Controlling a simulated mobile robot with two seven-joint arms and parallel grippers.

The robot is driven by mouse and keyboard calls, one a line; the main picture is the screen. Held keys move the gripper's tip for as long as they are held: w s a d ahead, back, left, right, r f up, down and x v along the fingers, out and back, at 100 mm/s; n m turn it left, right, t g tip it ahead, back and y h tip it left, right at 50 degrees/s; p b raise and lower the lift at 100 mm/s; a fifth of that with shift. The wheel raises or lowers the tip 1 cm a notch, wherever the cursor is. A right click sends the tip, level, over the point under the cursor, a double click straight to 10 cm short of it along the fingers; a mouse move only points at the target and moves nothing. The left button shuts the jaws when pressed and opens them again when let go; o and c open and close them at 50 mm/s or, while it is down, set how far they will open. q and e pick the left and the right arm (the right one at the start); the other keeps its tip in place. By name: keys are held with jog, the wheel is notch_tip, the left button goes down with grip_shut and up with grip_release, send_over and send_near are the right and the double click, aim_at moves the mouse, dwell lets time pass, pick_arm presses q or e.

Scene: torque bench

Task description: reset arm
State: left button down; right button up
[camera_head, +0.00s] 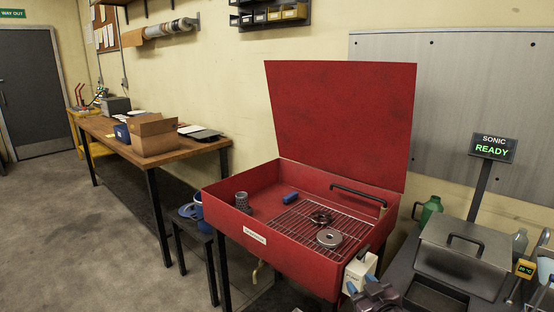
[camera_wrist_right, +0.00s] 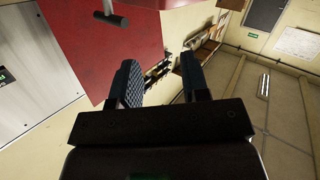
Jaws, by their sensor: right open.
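My right gripper (camera_head: 361,285) is at the bottom of the head view, in front of the right front corner of the red parts washer (camera_head: 285,262). In the right wrist view its two dark fingers (camera_wrist_right: 160,70) stand apart with nothing between them. It is open and empty. The washer's red lid (camera_head: 340,115) stands raised, and it also shows in the right wrist view (camera_wrist_right: 75,40). My left gripper is not in view.
A wire rack (camera_head: 290,228) in the washer carries metal parts, including a ring (camera_head: 329,238). A white box (camera_head: 360,268) is close behind my right gripper. A lidded grey sonic bath (camera_head: 462,250) stands to the right.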

jog(key=s+d+f+m+g+h, duration=0.1)
jog(key=s+d+f, duration=0.1)
jog(key=s+f, duration=0.4)
jog(key=s+d+f+m+g+h, duration=0.1)
jog(key=s+f, duration=0.5)
jog(key=s, duration=0.9)
jog(key=s+d+f+m+g+h, duration=0.1)
jog(key=s+d+f, duration=0.3)
jog(key=s, duration=0.6)
notch_tip(320, 180, down, 2)
jog(key=shift+s+d+f+m+g+h, duration=0.15)
jog(key=shift+s+m+g+h, duration=0.25)
jog(key=shift+g, duration=0.3)
